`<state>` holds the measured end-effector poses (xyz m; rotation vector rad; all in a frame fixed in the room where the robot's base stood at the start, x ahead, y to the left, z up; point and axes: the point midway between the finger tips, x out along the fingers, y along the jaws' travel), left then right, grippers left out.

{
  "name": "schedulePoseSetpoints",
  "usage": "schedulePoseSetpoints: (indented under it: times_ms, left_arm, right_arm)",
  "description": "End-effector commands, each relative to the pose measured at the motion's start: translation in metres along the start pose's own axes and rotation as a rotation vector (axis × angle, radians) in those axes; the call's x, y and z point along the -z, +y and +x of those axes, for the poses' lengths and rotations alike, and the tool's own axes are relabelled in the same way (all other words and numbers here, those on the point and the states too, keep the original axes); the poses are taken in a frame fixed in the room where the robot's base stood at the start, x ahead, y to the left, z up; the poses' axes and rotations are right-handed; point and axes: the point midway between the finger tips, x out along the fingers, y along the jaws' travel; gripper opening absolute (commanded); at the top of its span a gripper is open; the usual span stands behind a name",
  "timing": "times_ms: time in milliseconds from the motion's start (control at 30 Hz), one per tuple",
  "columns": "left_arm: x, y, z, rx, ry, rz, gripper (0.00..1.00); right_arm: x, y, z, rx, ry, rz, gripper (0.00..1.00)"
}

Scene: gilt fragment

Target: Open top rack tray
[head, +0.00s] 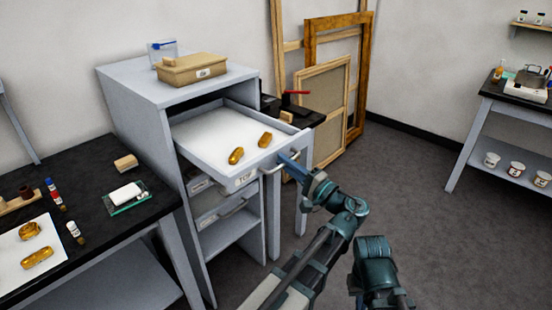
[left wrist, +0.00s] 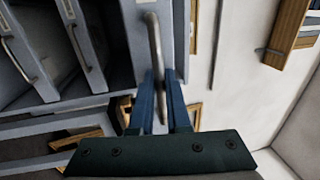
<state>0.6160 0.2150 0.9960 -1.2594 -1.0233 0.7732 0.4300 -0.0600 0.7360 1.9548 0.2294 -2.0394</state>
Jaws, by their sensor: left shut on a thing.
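The top rack tray (head: 212,133) is a grey drawer labelled TOP, pulled well out of the grey rack (head: 140,95). Two gold fragments, one at the left (head: 236,156) and one at the right (head: 265,140), lie on its white lining. My left gripper (head: 285,158) is shut on the tray's metal handle (head: 267,170) at the tray's front. In the left wrist view the handle (left wrist: 154,40) runs between the blue fingers of my left gripper (left wrist: 163,78). My right gripper is not in view.
Lower trays with handles (head: 232,209) sit closed under the top one. A cardboard box (head: 192,70) is on the rack. A black-topped bench (head: 90,170) stands at the left with gold pieces and bottles. Frames (head: 325,100) lean against the wall. Open floor lies at right.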

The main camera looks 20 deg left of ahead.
Motion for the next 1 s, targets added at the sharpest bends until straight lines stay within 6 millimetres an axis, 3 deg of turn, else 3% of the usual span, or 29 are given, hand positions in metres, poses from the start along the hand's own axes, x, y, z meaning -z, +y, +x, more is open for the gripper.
schedulePoseSetpoints:
  times_ms: [533,567,600,1000]
  left_arm:
    - [-0.0003,-0.0005,-0.0075,-0.003,-0.002,0.0,0.0]
    - [-0.0003,-0.0006,-0.0075,-0.003,-0.002,0.0,0.2]
    - [-0.0002,-0.0006,-0.0074,-0.003,-0.002,0.0,0.27]
    - [-0.0001,-0.0005,-0.0073,-0.001,-0.001,0.0,0.27]
  right_arm:
    - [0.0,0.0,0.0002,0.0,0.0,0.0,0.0]
    - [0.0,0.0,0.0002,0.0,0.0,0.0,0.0]
    - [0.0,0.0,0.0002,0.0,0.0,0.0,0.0]
    - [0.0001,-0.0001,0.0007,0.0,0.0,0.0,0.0]
